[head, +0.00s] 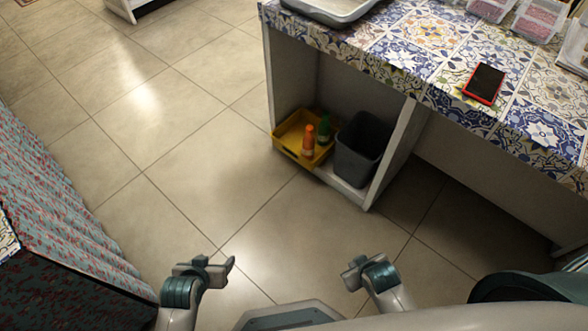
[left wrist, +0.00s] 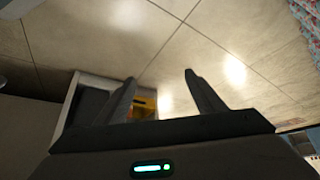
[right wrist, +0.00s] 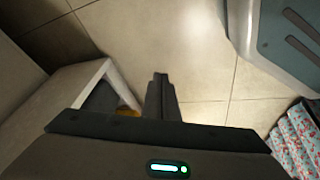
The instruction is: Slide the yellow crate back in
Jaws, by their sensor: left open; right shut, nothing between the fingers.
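A part of the crate also shows in the left wrist view (left wrist: 146,104), partly hidden by a finger. My left gripper (head: 217,268) is open and empty, above the floor well short of the crate. My right gripper (head: 352,273) is shut and empty, also apart from the crate; its fingers meet in the right wrist view (right wrist: 160,78).
A dark grey bin (head: 362,150) stands right beside the crate in the cabinet. A patterned cloth-covered piece (head: 60,215) stands at left. The tiled floor between is clear.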

